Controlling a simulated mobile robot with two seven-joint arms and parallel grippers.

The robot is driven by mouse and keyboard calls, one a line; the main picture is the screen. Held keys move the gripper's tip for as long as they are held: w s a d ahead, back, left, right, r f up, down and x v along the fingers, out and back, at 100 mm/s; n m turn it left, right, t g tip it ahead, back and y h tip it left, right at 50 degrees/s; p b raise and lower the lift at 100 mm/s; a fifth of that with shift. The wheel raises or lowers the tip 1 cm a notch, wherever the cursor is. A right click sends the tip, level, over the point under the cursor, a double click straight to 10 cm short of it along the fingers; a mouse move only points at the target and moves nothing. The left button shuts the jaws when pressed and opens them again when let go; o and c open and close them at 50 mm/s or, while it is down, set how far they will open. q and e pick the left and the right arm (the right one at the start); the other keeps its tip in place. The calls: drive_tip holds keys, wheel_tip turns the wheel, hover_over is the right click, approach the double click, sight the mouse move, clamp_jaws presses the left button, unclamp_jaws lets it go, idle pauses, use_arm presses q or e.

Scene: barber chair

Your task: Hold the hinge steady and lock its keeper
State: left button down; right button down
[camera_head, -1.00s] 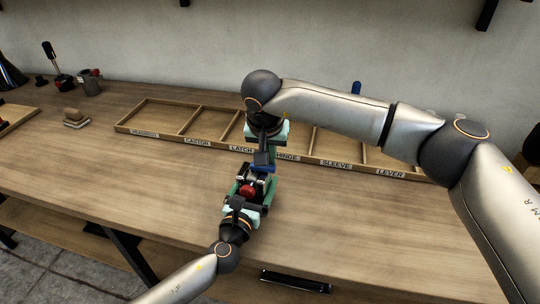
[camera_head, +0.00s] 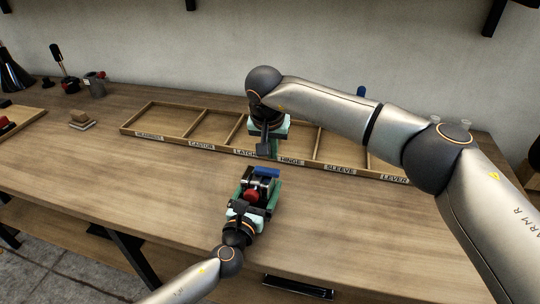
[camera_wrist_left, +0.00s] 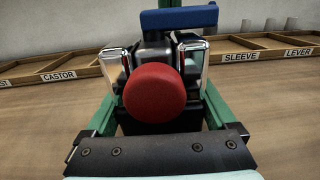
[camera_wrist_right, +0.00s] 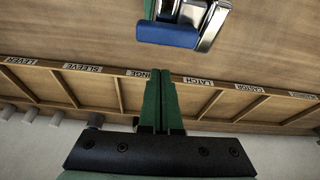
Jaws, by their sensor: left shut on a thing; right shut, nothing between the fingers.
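The hinge (camera_head: 253,186) is a black block with chrome side pieces. Its round red knob (camera_wrist_left: 154,93) faces the left wrist camera. A blue bar (camera_head: 267,172), apparently the keeper, lies crosswise at its far end; it also shows in the left wrist view (camera_wrist_left: 180,18) and the right wrist view (camera_wrist_right: 168,35). My left gripper (camera_head: 258,192) is shut on the hinge, with green fingers along both sides, just above the bench. My right gripper (camera_head: 270,150) is shut and empty, beyond the blue bar and apart from it. Its green fingertips (camera_wrist_right: 164,84) are together.
A wooden tray (camera_head: 225,151) with labelled compartments lies behind the hinge, partly hidden by my right arm. The bench (camera_head: 150,190) left of the hinge is clear.

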drive_tip(key=w+v, duration=0.1)
drive_tip(key=v, duration=0.8)
drive_tip(key=shift+r, duration=0.5)
drive_tip(key=shift+d, duration=0.15)
use_arm(q)
unclamp_jaws()
